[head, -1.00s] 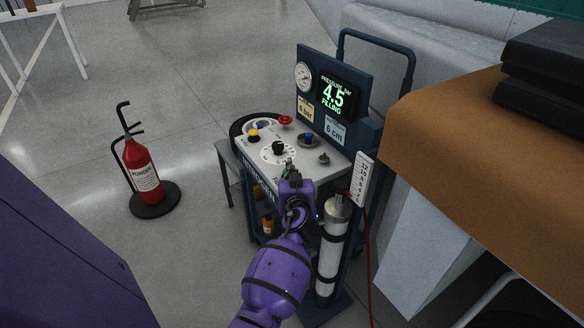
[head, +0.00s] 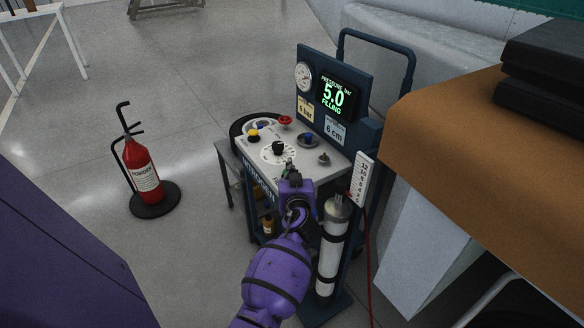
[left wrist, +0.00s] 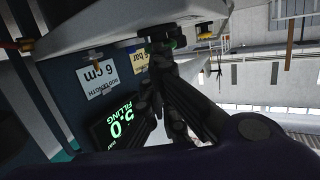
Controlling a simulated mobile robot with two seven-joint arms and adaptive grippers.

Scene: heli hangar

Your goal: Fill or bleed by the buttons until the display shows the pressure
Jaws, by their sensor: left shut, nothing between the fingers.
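A yellowish card (head: 306,108) below the gauge names a bar value, seemingly 6. My left gripper (head: 289,172) is shut and empty at the front edge of the cart's grey top. In the left wrist view its fingertips (left wrist: 158,58) are at a dark round control with a green rim (left wrist: 160,44), seemingly touching it. The gripper partly hides this control. My right gripper is not in view.
On the cart top are a black dial knob (head: 278,148), a yellow knob (head: 253,135), a red knob (head: 285,120) and a blue knob (head: 308,139). A silver cylinder (head: 331,250) stands at the cart's side. A brown-topped table (head: 470,130) is close right; a fire extinguisher (head: 142,170) stands left.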

